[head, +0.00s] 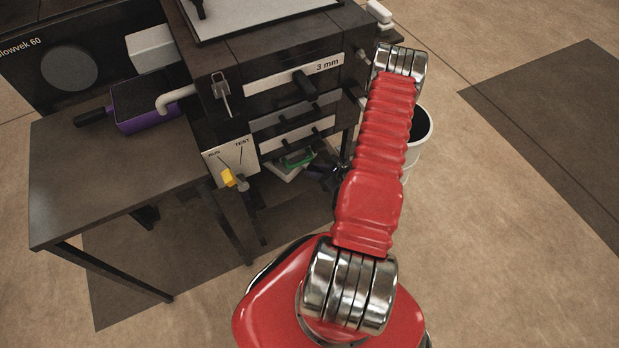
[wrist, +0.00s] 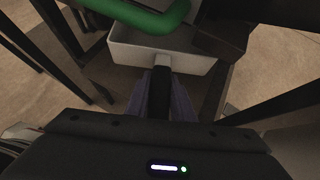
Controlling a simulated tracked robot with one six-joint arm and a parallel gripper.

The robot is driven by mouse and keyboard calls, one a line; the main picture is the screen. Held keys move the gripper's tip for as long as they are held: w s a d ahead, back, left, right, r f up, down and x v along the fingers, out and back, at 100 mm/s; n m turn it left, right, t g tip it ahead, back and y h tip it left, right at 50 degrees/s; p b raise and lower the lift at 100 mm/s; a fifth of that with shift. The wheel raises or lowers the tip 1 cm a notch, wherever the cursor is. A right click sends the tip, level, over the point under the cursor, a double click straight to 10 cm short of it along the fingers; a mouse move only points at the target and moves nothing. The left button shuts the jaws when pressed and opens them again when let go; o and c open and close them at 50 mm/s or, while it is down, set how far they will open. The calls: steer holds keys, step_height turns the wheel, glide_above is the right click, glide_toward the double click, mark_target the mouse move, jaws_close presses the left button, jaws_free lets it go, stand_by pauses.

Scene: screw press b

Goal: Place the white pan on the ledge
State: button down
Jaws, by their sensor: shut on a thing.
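The white pan (wrist: 185,63) is a shallow rectangular tray at the top middle of the wrist view, with a short white stub and a black handle toward me. My gripper (wrist: 161,98) is shut on that black handle. In the head view the white pan (head: 284,173) shows as a small pale piece under the lower drawers of the black press, with my gripper (head: 326,172) at its right. A thick green pipe (wrist: 150,18) passes over the pan's far side and hides part of its inside. I cannot tell for certain which surface is the ledge.
A dark side table (head: 110,165) with a purple box (head: 148,118) stands at left. Dark legs and bars crowd the gripper on both sides. A white bin (head: 412,145) stands behind my arm.

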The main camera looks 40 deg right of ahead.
steer(key=shift+f, duration=1.65)
steer(key=shift+f, duration=1.95)
steer(key=c, duration=1.5)
jaws_free()
steer(key=shift+c, duration=0.2)
steer(key=shift+s, duration=0.1)
steer(key=a+v, duration=0.1)
steer(key=v, duration=1)
steer(key=shift+s+d+r, duration=0.3)
steer(key=shift+d, duration=0.25)
